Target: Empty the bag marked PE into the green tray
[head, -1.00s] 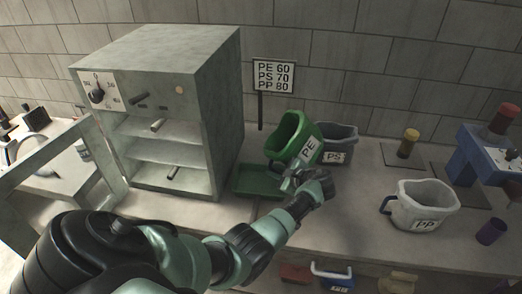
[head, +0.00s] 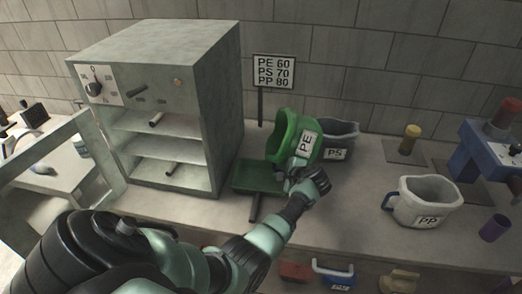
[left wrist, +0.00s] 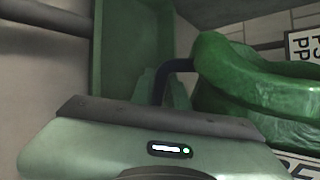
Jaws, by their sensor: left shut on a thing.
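The green bag marked PE (head: 313,150) is tipped over to the left, its open mouth facing left above the green tray (head: 246,180). My left gripper (head: 297,170) is shut on the bag's dark handle, on its near side. In the left wrist view the handle (left wrist: 178,66) runs between the fingers (left wrist: 165,90), with the bag's rim (left wrist: 240,75) at right and the tray (left wrist: 125,40) behind. The tray lies on the bench beside the oven. I see no contents falling, and the bag's inside is mostly hidden. My right gripper is not in view.
The grey PS bag (head: 343,137) stands close behind the PE bag at right. The open oven (head: 215,110) is at left, and a sign (head: 273,72) stands behind. The white PP bag (head: 427,200) is further right, with free bench between.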

